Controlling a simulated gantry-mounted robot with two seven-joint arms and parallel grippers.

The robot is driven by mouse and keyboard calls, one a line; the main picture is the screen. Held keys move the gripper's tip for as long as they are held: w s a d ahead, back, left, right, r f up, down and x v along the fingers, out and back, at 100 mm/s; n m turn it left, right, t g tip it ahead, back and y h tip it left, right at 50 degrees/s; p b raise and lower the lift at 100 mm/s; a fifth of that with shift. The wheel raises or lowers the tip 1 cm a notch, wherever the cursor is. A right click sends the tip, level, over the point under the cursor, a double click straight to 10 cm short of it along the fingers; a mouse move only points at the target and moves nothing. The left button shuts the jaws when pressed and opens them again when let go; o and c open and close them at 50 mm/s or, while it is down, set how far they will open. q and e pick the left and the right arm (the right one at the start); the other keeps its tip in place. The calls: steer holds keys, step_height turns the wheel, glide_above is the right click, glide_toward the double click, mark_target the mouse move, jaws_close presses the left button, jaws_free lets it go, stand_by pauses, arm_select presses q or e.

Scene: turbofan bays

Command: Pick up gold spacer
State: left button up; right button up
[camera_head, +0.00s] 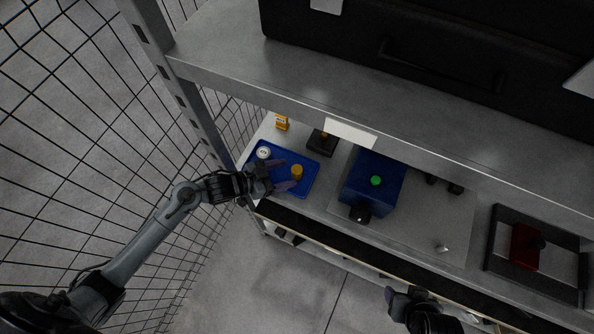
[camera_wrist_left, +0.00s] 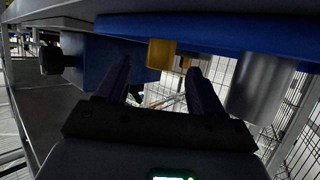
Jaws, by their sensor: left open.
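The gold spacer (camera_head: 297,172) is a small gold cylinder standing on a blue tray (camera_head: 309,186) on the shelf. It also shows in the left wrist view (camera_wrist_left: 161,53), which looks upside down, between and beyond my finger tips. My left gripper (camera_head: 281,177) reaches over the tray from the left. Its two fingers are apart with nothing between them, just left of the spacer. I cannot tell whether a finger touches it. My right gripper (camera_head: 408,297) is dark, at the bottom of the head view, away from the shelf; its jaws are unclear.
A white-topped cylinder (camera_head: 263,152) stands on the tray behind my left gripper. A blue box with a green knob (camera_head: 376,181) stands to the right. An orange bottle (camera_head: 282,123) and a dark block (camera_head: 322,143) are behind. An upper shelf (camera_head: 270,98) overhangs the back.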

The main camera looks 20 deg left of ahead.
mark_target(297, 169)
arm_select(q)
steer(key=shift+x, duration=2.6)
steer(key=c, duration=1.2)
steer(key=shift+r, duration=0.1)
